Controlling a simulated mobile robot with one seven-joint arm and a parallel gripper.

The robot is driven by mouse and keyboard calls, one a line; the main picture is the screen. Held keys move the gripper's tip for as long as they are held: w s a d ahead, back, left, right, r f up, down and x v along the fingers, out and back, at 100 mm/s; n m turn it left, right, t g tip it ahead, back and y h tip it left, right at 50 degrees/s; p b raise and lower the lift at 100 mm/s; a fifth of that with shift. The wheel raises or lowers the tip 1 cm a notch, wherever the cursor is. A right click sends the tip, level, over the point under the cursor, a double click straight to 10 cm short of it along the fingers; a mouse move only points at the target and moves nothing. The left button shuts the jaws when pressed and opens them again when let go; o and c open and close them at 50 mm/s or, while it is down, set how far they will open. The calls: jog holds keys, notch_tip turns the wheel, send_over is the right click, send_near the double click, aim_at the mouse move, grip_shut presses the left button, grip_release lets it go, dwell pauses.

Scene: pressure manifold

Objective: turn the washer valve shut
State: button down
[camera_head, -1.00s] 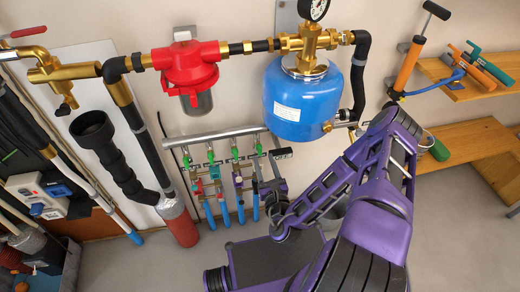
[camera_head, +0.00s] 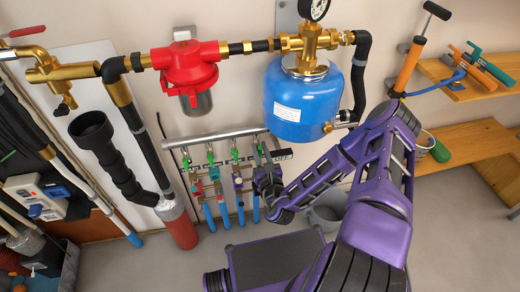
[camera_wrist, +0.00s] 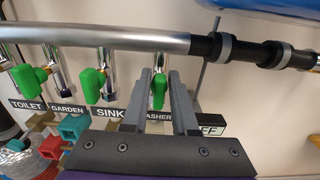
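The washer valve's green handle (camera_wrist: 160,90) is in the middle of the wrist view, hanging roughly upright on its chrome stem. The partly covered label (camera_wrist: 158,115) below reads "ASHER". My gripper (camera_wrist: 163,80) is open, with one grey finger on each side of the handle. Small gaps seem to show; contact is unclear. In the head view my gripper (camera_head: 265,155) is at the right end of the valve row, where its fingers partly hide the washer valve. The sink valve's green handle (camera_wrist: 94,86) is just left of my left finger.
The horizontal grey manifold pipe (camera_wrist: 120,38) runs just above the valves. Another green handle (camera_wrist: 28,78) is farther left. Blue pipes (camera_head: 224,212) hang below. The blue tank (camera_head: 305,100) is above right, and a grey bucket (camera_head: 326,215) stands on the floor.

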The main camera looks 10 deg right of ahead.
dwell(0.4)
jog(key=m+p, duration=0.3)
jog(key=shift+d+r+m, duration=0.1)
jog(key=shift+d+m, duration=0.05)
jog(key=shift+m, duration=0.15)
jog(key=m+p, duration=0.1)
jog(key=m, duration=0.3)
jog(key=f+m+p, duration=0.1)
jog(key=m, duration=0.4)
jog(key=m+p, duration=0.2)
jog(key=m, duration=0.3)
jog(key=shift+d+f, duration=0.15)
jog(key=shift+d, duration=0.2)
jog(key=shift+m, duration=0.3)
jog(key=c, duration=0.9)
grip_release()
jog(key=shift+o, duration=0.2)
